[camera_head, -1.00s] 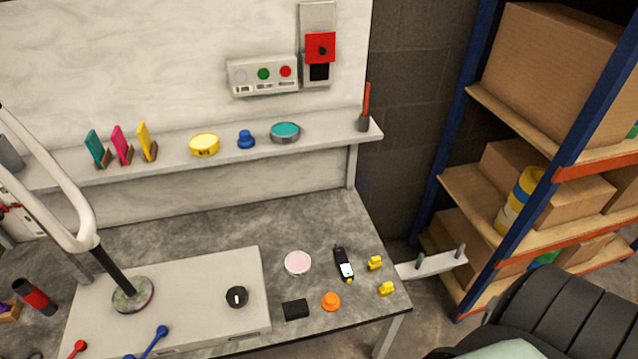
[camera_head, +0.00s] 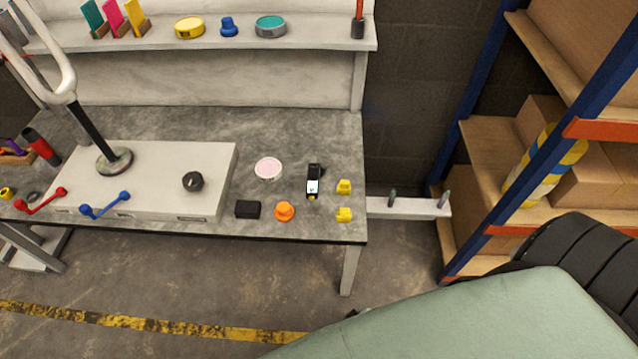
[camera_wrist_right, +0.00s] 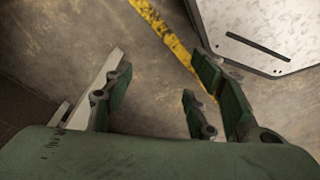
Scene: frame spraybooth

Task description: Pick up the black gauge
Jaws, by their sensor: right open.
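The black gauge (camera_head: 314,181) is a slim handheld device with a pale screen and a small yellow tip. It lies on the right part of the grey workbench (camera_head: 270,125), between a pink-topped round tin (camera_head: 268,169) and two small yellow pieces (camera_head: 344,187). Nothing holds it. My right gripper (camera_wrist_right: 160,88) shows in the right wrist view with its fingers spread, empty, above the concrete floor. The gauge does not show in that view. My left gripper is in neither current view.
An orange knob (camera_head: 285,210) and a black block (camera_head: 248,209) lie near the gauge at the bench's front. A white raised panel (camera_head: 215,165) fills the middle. A shelf rack (camera_head: 600,130) with boxes stands right.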

